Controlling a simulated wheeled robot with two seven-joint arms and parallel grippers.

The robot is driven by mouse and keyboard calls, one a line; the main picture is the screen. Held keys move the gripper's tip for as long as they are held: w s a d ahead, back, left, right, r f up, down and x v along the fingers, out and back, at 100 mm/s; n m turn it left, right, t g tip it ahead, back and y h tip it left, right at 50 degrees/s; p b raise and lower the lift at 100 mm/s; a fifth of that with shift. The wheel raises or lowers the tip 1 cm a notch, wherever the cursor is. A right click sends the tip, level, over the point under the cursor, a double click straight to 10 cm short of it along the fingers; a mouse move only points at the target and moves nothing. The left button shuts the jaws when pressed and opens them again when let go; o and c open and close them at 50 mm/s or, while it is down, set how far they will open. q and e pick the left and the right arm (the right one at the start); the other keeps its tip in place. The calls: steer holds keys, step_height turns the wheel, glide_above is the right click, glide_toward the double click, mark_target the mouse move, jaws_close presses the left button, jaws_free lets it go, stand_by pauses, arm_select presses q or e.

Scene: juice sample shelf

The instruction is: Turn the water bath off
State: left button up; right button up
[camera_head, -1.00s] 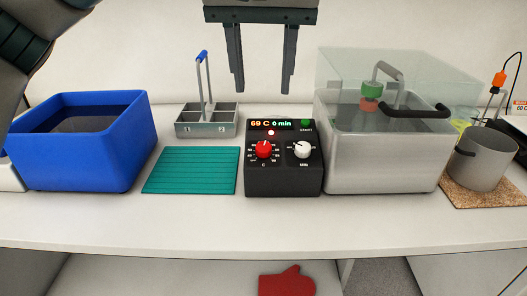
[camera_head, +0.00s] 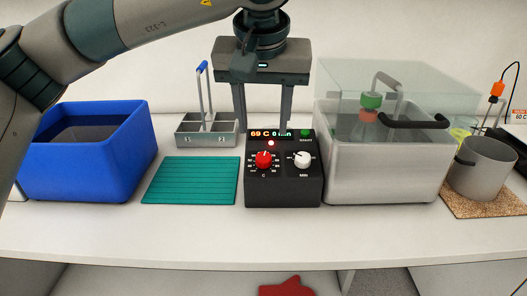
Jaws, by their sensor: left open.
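The water bath (camera_head: 382,170) is a grey tank with a clear lid and a dark handle, right of centre. A red light is lit, above a red knob (camera_head: 263,160) and a white knob (camera_head: 302,160). My left gripper (camera_head: 264,131) is open and empty, fingers pointing down at the box's back edge; whether they touch it I cannot tell. My right gripper is not in view.
A blue tub of dark liquid (camera_head: 88,165) stands at the left. A grey divided carrier (camera_head: 207,140) with a blue-topped handle and a teal mat (camera_head: 190,181) lie left of the box. A steel pot (camera_head: 485,168) stands on a cork mat at the right. The counter front (camera_head: 270,232) is clear.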

mark_target(264, 158)
arm_select(q)
steer(key=x, duration=0.8)
steer(key=shift+f, duration=0.25)
steer(key=shift+x, duration=0.8)
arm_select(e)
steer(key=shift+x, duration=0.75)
arm_select(q)
steer(key=c, duration=1.1)
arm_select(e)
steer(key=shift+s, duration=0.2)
